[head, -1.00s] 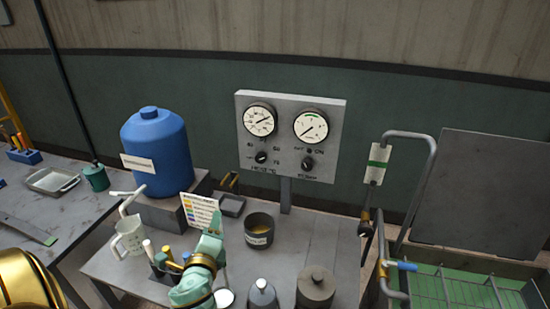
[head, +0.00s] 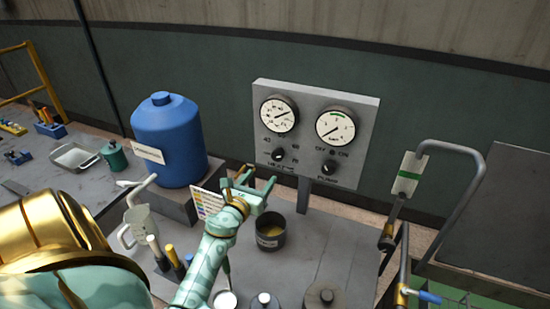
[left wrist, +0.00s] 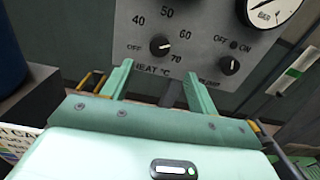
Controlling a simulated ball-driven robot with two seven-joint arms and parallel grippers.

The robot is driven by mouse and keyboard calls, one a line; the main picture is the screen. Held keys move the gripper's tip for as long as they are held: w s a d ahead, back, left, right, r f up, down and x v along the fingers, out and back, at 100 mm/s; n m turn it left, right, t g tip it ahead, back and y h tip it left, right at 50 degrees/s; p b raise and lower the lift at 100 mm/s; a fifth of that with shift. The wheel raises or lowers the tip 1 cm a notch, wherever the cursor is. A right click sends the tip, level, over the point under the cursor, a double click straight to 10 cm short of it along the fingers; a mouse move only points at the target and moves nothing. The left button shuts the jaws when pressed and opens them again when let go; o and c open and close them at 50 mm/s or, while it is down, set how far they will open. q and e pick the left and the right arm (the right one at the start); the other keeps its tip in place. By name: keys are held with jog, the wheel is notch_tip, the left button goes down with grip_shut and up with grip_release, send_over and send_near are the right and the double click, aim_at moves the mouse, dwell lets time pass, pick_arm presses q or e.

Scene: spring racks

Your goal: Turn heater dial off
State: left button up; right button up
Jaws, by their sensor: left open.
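The heater dial (head: 279,154) is a small black knob at the lower left of the grey gauge panel (head: 355,152). In the left wrist view the heater dial (left wrist: 160,46) has a scale of OFF, 40, 50, 60 and 70 around it. Its white mark points right, toward the 60 to 70 side. My left gripper (head: 256,181) is open and empty, in front of and below the dial. In the left wrist view the left gripper's fingers (left wrist: 155,72) stand apart below the dial, not around it. My right gripper is not in view.
A black pump knob (head: 329,168) sits right of the dial, below two round gauges. A blue tank (head: 168,140) stands to the left. A dark pot (head: 271,232) stands below my gripper. A jug (head: 142,227) and a bent metal rail (head: 455,150) flank the bench.

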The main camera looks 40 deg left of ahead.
aim_at(276, 157)
pick_arm(q)
jog(key=b+x, duration=0.1)
jog(key=x, duration=1)
jog(key=shift+f, duration=0.2)
jog(key=shift+s, duration=0.1)
jog(key=c, duration=1)
